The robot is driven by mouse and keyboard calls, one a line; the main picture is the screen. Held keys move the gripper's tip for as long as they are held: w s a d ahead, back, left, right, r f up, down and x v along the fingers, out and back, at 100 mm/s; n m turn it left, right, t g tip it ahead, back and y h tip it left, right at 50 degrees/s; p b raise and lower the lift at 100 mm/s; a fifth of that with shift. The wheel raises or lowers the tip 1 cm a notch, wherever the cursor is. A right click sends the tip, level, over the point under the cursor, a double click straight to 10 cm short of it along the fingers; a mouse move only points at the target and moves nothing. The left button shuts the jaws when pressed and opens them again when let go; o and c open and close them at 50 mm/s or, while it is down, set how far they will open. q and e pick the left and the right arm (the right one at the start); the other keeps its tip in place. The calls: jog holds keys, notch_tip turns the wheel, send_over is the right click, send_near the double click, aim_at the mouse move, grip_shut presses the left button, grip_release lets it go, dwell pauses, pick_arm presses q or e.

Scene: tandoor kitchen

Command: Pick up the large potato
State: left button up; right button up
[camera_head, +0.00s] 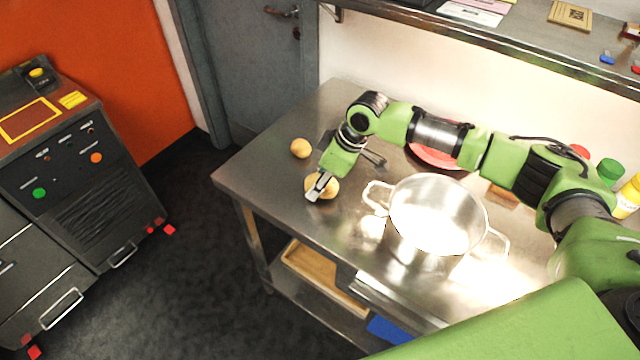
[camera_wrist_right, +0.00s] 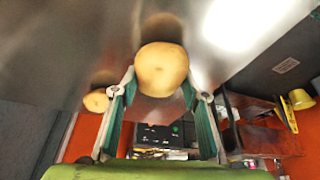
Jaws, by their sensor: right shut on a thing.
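The large potato (camera_head: 330,187) is near the left part of the steel table, partly covered by my right gripper (camera_head: 318,187). In the right wrist view the potato (camera_wrist_right: 161,68) sits between the two fingers, which are shut on it. I cannot tell whether it still touches the table. A second, smaller-looking potato (camera_head: 300,148) lies apart on the table, farther back and left; it also shows in the right wrist view (camera_wrist_right: 96,101). My left gripper is not in view.
A shiny steel pot (camera_head: 437,215) with two handles stands on the steel table (camera_head: 262,170), just right of the held potato. A red plate (camera_head: 436,156) lies behind it, under my right arm. Bottles (camera_head: 609,172) stand at the right. A shelf runs above the back.

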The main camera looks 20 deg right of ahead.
aim_at(326, 193)
jog(key=shift+r, duration=0.4)
jog(key=s+r, duration=0.1)
jog(key=r, duration=0.1)
jog(key=s+r+b, duration=0.1)
jog(key=r, duration=0.1)
jog(key=s+r+b, duration=0.1)
jog(key=r, duration=0.1)
jog(key=shift+s+d, duration=0.3)
jog(key=shift+s, duration=0.05)
jog(key=s+d+r+p, duration=0.5)
jog(key=s+d+r, duration=0.2)
jog(key=s+r, duration=0.45)
jog(key=s+d+f+p, duration=0.1)
jog(key=s+d+f, duration=0.1)
jog(key=d, duration=0.5)
jog(key=s+d+f+p, duration=0.1)
jog(key=s+d+f, duration=0.1)
jog(key=s+d, duration=0.2)
jog(key=shift+s+d+f, duration=0.3)
jog(key=shift+s+d, duration=0.1)
jog(key=shift+d, duration=1.45)
jog(key=shift+w+a+p, duration=0.2)
jog(key=shift+a+p, duration=0.1)
jog(key=shift+p, duration=0.4)
